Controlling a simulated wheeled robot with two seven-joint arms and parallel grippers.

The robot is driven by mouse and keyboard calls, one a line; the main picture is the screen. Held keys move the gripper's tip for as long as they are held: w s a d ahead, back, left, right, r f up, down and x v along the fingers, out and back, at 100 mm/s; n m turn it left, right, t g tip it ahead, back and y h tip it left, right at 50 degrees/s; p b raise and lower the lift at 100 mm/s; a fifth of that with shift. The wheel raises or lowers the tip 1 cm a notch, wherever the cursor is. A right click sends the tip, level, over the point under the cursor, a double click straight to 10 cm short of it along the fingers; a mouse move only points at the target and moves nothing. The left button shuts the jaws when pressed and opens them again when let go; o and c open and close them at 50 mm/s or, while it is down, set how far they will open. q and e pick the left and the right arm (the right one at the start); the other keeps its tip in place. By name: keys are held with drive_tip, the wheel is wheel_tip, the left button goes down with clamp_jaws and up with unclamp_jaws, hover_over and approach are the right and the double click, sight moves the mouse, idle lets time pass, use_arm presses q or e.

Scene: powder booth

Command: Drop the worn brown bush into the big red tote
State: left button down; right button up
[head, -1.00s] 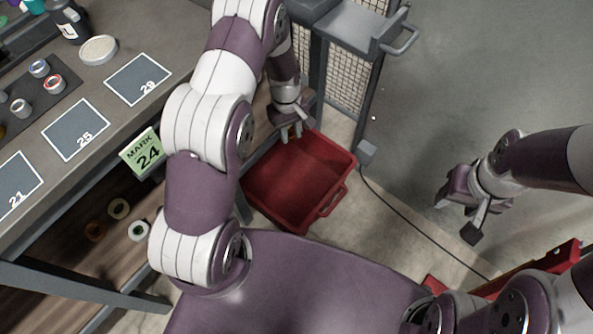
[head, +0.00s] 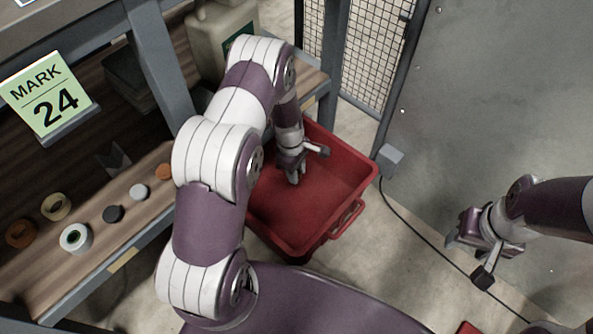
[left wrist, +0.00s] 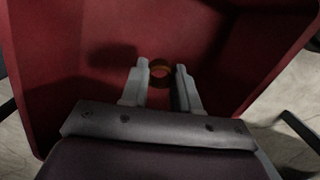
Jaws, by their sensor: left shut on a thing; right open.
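The big red tote (head: 345,160) stands on the floor at the end of the bench, open at the top. My left gripper (head: 305,170) is over the tote's opening, pointing down. In the left wrist view, my left gripper (left wrist: 160,72) is shut on the worn brown bush (left wrist: 160,64), a small brown ring between the fingertips, with the tote's red inside (left wrist: 70,60) behind it. The bush is not clearly visible in the head view. My right gripper (head: 474,258) is open and empty, over the floor at the right.
A bench shelf (head: 30,275) at the left bears several rings and rolls, including a white one (head: 75,238) and a black one (head: 113,213). A mesh panel (head: 350,45) stands behind the tote. A cable (head: 420,232) crosses the floor.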

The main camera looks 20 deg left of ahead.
use_arm(q)
wheel_tip(320, 180, down, 2)
drive_tip(key=shift+f+b, duration=0.1)
drive_tip(key=shift+b, duration=0.45)
use_arm(e)
wheel_tip(320, 180, down, 2)
drive_tip(key=shift+f, duration=0.2)
use_arm(q)
drive_tip(key=c, duration=0.8)
unclamp_jaws()
drive_tip(key=shift+o, duration=0.2)
wheel_tip(320, 180, up, 13)
drive_tip(key=a+p, duration=0.1)
drive_tip(key=p, duration=0.6)
drive_tip(key=shift+a+f+p, duration=0.15)
drive_tip(key=shift+a+p, duration=0.1)
drive_tip(key=shift+p, duration=0.05)
use_arm(e)
wheel_tip(320, 180, up, 8)
drive_tip(key=shift+f, duration=0.25)
use_arm(q)
drive_tip(key=shift+w, duration=0.1)
